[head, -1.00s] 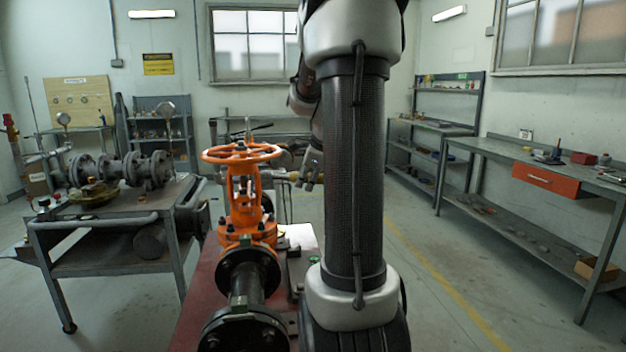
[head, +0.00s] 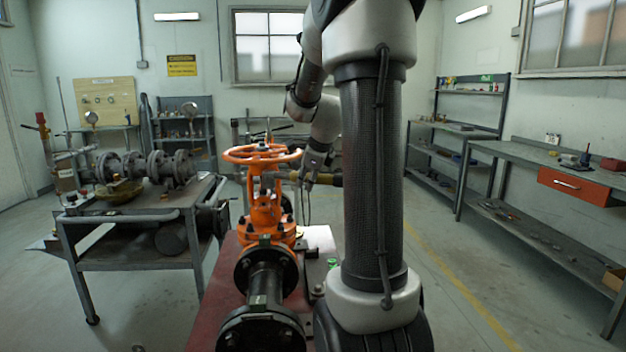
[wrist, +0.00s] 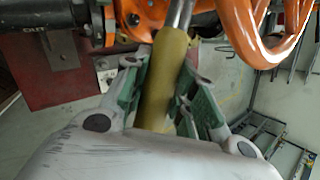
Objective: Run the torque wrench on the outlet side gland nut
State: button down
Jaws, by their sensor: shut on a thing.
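The orange gate valve (head: 264,212) stands upright on the red bench, with its orange handwheel (head: 262,154) on top. My gripper (head: 312,178) is to the right of the valve's yoke, below handwheel height. In the wrist view my gripper (wrist: 160,95) is shut on the olive-yellow handle of the torque wrench (wrist: 165,75). The wrench's metal shaft runs up out of the picture beside the orange valve parts. The wrench's head and the gland nuts cannot be made out.
The red bench (head: 222,308) carries the valve's black flanged pipe (head: 266,284). A plate marked "OUT" (wrist: 38,22) shows in the wrist view. A grey cart (head: 135,208) with pipework stands left. A workbench with an orange drawer (head: 567,184) stands right, with clear floor before it.

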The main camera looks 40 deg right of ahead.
jog(key=shift+w+a+r, duration=0.1)
jog(key=shift+w+a, duration=0.3)
jog(key=shift+w, duration=0.25)
jog(key=shift+w+a, duration=0.25)
jog(key=shift+w, duration=0.1)
dwell(0.7)
jog(key=shift+f, duration=1.1)
jog(key=shift+s+f, duration=0.1)
jog(key=shift+f, duration=0.4)
dwell(1.1)
jog(key=shift+r, duration=0.4)
dwell(0.8)
jog(key=shift+r, duration=1.2)
